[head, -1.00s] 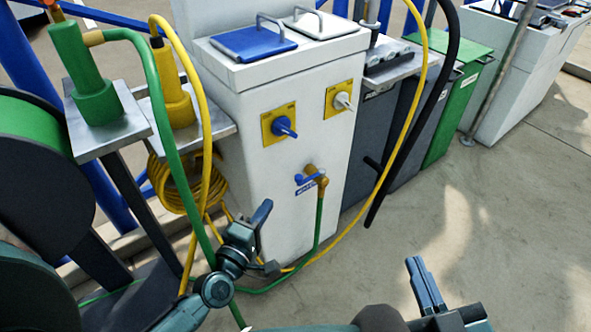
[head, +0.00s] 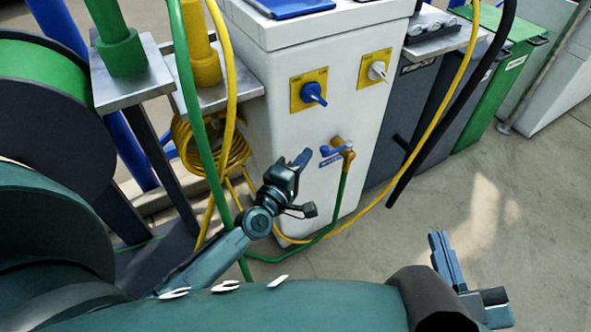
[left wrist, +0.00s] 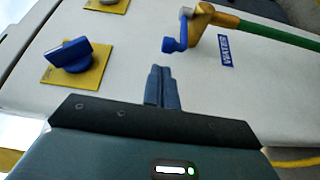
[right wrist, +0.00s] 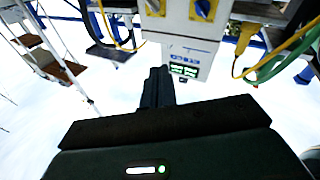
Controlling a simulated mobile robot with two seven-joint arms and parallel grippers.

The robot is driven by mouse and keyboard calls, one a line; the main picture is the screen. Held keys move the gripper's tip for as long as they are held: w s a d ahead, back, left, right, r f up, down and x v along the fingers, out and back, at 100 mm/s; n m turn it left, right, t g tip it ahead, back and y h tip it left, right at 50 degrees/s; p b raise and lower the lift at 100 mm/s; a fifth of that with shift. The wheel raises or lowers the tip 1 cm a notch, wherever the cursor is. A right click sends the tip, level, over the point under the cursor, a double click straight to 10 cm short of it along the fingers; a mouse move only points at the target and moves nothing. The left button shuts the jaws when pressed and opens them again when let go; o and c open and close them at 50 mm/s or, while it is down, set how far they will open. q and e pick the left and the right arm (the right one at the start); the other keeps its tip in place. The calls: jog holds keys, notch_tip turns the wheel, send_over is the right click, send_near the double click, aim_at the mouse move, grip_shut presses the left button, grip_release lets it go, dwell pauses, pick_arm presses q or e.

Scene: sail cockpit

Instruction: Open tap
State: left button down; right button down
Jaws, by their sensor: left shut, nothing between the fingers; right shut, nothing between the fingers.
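The brass tap (head: 346,153) with a blue lever handle (head: 331,151) sits on the front of the white pedestal (head: 300,215), above a blue label. A green hose hangs from its outlet. In the left wrist view the tap (left wrist: 203,24) and its blue lever (left wrist: 174,44) are just beyond my fingertips, beside the "WATER" label. My left gripper (head: 304,158) is shut and empty, to the left of the lever and apart from it. My right gripper (head: 442,245) is shut and empty over the floor at lower right; it also shows in the right wrist view (right wrist: 158,75).
A blue knob (head: 313,93) and a white knob (head: 377,70) on yellow plates are above the tap. Green and yellow hoses hang left of the pedestal near my left arm. The floor at right is clear.

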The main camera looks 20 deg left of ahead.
pick_arm(q)
jog(key=shift+w+d, duration=0.15)
jog(key=shift+w, duration=0.85)
jog(key=shift+w+d, duration=0.15)
jog(key=shift+w, duration=0.85)
